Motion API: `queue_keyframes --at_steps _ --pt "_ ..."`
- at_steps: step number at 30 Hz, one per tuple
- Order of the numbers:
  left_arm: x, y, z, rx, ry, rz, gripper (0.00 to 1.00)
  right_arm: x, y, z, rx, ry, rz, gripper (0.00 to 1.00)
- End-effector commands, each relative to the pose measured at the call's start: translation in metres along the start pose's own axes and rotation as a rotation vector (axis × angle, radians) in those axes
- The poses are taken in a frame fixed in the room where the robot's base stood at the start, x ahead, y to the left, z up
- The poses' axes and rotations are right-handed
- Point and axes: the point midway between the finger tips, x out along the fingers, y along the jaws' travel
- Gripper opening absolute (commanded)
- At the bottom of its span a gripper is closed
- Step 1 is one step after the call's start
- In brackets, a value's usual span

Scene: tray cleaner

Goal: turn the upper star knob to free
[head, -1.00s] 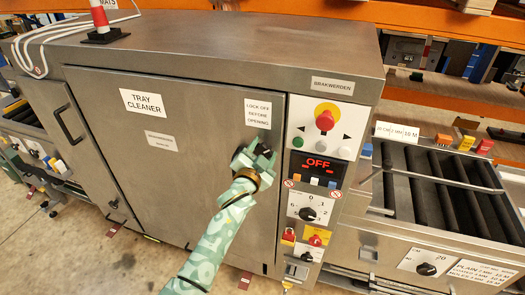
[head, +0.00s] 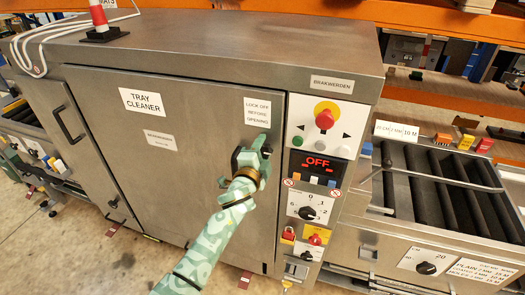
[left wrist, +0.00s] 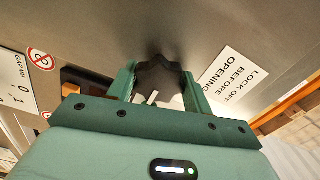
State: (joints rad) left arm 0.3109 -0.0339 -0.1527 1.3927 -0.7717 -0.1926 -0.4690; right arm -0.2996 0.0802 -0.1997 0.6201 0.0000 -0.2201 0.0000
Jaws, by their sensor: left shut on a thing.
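The upper star knob (left wrist: 158,78) is black and lobed and sits on the grey door of the tray cleaner. In the left wrist view it lies between the two green fingers of my left gripper (left wrist: 160,90), which is shut on it. A small pale mark shows at its near edge. In the head view my left gripper (head: 254,157) is at the right side of the door (head: 190,205), below the "lock off before opening" label (head: 257,111), and mostly hides the knob. My right gripper is not in view.
Right of the door is a control panel with a red mushroom button (head: 324,119), a display reading OFF (head: 317,162) and a black dial (head: 308,212). A roller conveyor (head: 425,190) stands at the right. A black handle (head: 67,122) is at the left.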

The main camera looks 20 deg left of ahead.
Motion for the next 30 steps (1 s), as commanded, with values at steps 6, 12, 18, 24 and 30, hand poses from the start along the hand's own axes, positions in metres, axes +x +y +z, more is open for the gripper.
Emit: queue_keyframes --at_steps 6,12,18,24,30 --pt "-0.0003 0.0014 0.001 0.024 -0.002 0.003 0.27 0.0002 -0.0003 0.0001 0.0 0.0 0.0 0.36" --pt "-0.0003 0.0014 0.001 0.025 -0.003 0.003 0.27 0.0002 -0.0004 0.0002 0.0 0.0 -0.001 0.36" --pt "-0.0003 0.0013 0.0009 0.024 -0.002 0.003 0.72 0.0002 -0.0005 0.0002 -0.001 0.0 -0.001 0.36" --pt "-0.0001 0.0006 0.0004 0.022 -0.001 0.001 0.72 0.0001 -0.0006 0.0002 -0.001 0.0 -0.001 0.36" --pt "-0.0091 0.0001 0.0003 0.021 -0.001 0.001 0.72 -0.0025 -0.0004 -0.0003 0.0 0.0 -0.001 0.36"
